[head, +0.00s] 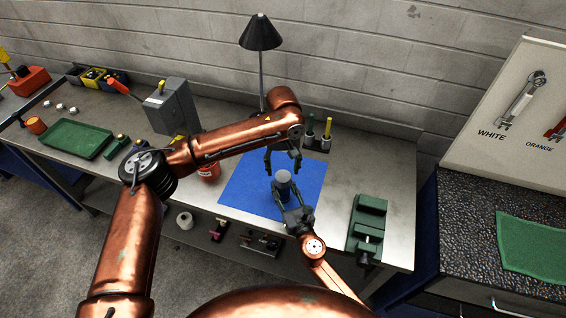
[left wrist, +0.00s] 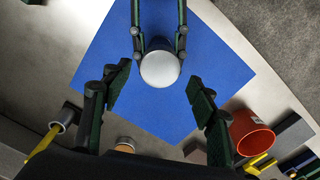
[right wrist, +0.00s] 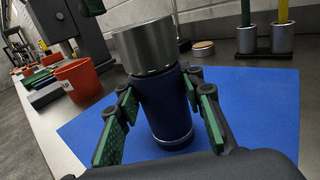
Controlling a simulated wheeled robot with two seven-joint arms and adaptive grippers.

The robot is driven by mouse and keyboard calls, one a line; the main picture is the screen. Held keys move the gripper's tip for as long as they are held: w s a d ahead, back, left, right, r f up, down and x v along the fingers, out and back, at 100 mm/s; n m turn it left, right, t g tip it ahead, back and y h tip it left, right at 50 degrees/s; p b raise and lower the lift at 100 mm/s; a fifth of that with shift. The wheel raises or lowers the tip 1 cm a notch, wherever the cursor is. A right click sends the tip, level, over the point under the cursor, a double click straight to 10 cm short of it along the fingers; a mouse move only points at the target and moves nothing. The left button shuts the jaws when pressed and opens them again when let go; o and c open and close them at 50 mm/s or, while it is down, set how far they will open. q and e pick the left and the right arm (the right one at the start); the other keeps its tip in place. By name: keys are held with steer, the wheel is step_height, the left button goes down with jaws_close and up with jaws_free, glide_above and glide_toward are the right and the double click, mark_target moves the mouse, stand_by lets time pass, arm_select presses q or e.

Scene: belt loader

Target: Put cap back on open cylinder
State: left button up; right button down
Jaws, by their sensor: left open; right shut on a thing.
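The cylinder (right wrist: 165,108) stands upright on the blue mat (head: 243,190), with a dark blue body. A silver cap (right wrist: 144,47) sits on top of it in the right wrist view; whether it is fully seated I cannot tell. The cap also shows as a pale disc in the left wrist view (left wrist: 160,68) and the head view (head: 283,176). My right gripper (head: 290,196) is shut on the cylinder's body, a finger on each side. My left gripper (head: 282,160) is open and empty just above the cap, its fingers apart from it in the left wrist view (left wrist: 160,92).
A red cup (head: 208,170) stands left of the mat. A holder with screwdrivers (head: 318,140) and a lamp (head: 260,35) stand behind it. A green vise (head: 367,222) is at the right. A small round tan item (right wrist: 203,48) lies near the mat's back edge.

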mark_target(283, 176)
arm_select(q)
steer(key=shift+f, duration=2.7)
steer(key=c, duration=1.2)
steer(key=m, duration=0.8)
steer(key=shift+m, duration=0.3)
steer(key=m, duration=1)
steer(key=o, duration=1.4)
steer(key=shift+c, duration=0.2)
